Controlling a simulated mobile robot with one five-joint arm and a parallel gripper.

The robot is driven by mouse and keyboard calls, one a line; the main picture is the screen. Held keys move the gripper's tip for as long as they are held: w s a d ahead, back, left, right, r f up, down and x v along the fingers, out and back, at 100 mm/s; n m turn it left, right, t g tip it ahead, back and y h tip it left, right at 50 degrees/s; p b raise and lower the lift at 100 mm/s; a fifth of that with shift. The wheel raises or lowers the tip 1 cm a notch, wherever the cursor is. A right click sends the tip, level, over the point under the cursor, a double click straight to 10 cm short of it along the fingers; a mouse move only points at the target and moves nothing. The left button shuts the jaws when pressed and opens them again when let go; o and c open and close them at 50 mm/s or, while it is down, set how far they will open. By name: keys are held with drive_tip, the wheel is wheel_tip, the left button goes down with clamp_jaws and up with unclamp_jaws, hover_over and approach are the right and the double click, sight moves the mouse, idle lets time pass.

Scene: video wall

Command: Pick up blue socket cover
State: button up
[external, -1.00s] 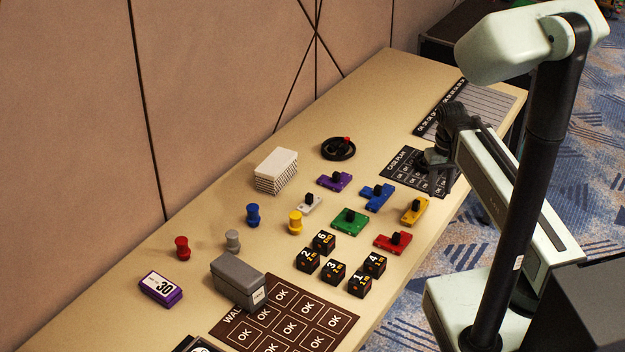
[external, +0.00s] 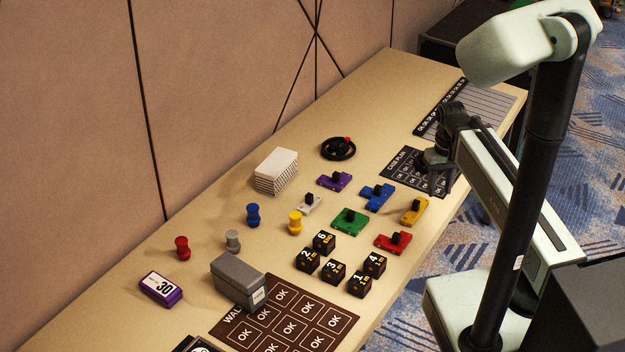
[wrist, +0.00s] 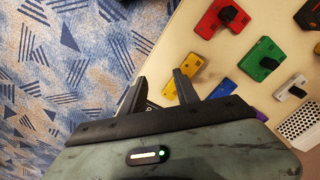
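The blue piece with a black knob (external: 377,197), apparently the blue socket cover, lies flat on the table, between a purple and a yellow piece of similar make. In the wrist view part of the blue piece (wrist: 223,89) shows to the right of my fingers. My gripper (external: 437,160) is above the table near the case plan sheet, to the upper right of the blue piece and apart from it. In the wrist view my gripper (wrist: 158,86) has its two fingers spread, with nothing held between them.
Yellow (external: 415,210), green (external: 348,222), red (external: 393,241), purple (external: 334,181) and white (external: 309,205) knobbed pieces surround the blue one. A blue peg (external: 253,215) stands farther left. Numbered black cubes (external: 333,271) and a card stack (external: 276,171) are also nearby.

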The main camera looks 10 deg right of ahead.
drive_tip(key=o, duration=0.4)
